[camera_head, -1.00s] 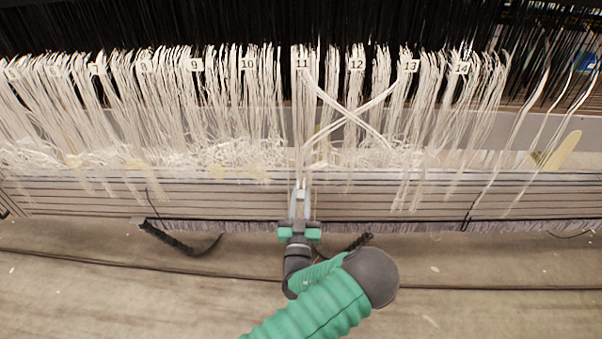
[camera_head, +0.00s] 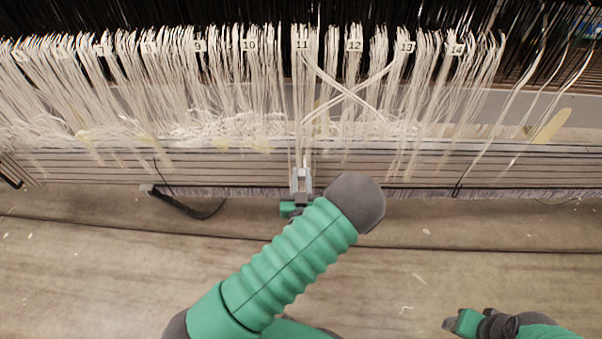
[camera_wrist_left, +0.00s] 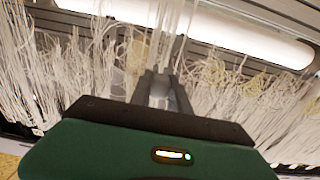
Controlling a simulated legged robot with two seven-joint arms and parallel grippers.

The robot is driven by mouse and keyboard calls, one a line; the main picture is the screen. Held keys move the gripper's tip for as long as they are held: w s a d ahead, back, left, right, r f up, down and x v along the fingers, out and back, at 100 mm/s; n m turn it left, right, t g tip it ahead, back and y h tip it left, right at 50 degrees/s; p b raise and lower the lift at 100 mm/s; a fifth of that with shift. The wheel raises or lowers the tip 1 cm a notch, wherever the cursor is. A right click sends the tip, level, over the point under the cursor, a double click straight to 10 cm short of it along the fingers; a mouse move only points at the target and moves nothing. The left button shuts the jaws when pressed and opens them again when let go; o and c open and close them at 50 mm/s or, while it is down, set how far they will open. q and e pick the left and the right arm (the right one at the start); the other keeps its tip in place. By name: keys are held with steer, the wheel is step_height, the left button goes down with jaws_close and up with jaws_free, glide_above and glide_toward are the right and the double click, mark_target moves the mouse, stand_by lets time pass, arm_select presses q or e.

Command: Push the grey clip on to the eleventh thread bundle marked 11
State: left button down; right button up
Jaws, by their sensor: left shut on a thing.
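The eleventh thread bundle (camera_head: 302,95) hangs below the label marked 11, near the middle of the head view. My left gripper (camera_head: 301,178) is below it, at the lower ends of the threads. In the left wrist view my left gripper (camera_wrist_left: 162,80) is shut on a small grey piece, the grey clip (camera_wrist_left: 158,92). White threads hang close to the fingertips there; I cannot tell whether the clip touches them. My right gripper (camera_head: 462,322) is at the lower right, far from the threads; its jaws are too unclear to read.
Neighbouring bundles hang closely on both sides, including bundle 10 (camera_head: 249,90) and bundle 12 (camera_head: 353,90). Two white strands (camera_head: 350,90) cross between 11 and 13. A striped horizontal beam (camera_head: 230,168) runs behind the gripper. The floor (camera_head: 400,270) in front is mostly clear.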

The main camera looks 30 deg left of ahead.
arm_select(q)
steer(key=b, duration=0.1)
glide_toward(302, 143)
steer(key=w+a+r, duration=0.1)
steer(key=w+a, duration=0.1)
steer(key=w, duration=0.1)
steer(key=shift+w+d+r, duration=0.1)
steer(key=shift+r, duration=0.05)
steer(key=shift+r, duration=0.1)
stand_by(0.6)
steer(key=shift+b+x, duration=0.7)
steer(key=shift+x, duration=1.6)
steer(key=shift+r, duration=0.1)
stand_by(0.5)
